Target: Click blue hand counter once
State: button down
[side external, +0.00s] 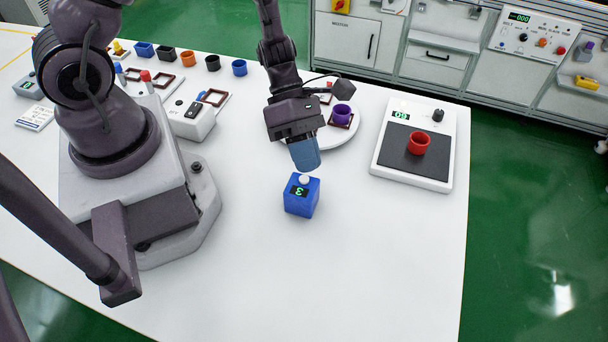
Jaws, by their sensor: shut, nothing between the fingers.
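The blue hand counter (301,197) stands on the white table near the middle of the side external view. It is a small blue box with a white round button (304,179) on top and a dark display that reads 3. My gripper (308,168) points down just above the button, with its blue fingers shut and nothing between them. A small gap seems to show between the fingertips and the button, but from this angle I cannot tell whether they touch.
A purple pot (342,115) sits on a round white plate (345,139) behind my gripper. Several small pots and devices line the back left. The table front is clear.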

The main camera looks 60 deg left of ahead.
aim_at(305, 177)
jog(key=shift+r, duration=2.2)
jog(key=shift+s+m, duration=0.1)
jog(key=shift+m, duration=0.5)
jog(key=s+a+r+m+t+y, duration=0.3)
jog(key=a+r+m+y, duration=0.1)
jog(key=r+m, duration=0.7)
jog(key=s+a+r+m+t+y, duration=0.3)
jog(key=a+r+m+y, duration=0.2)
jog(key=r+m, duration=0.5)
jog(key=m, duration=0.4)
jog(key=shift+s+a+r, duration=0.15)
jog(key=shift+a+r, duration=0.15)
jog(key=shift+r, duration=0.05)
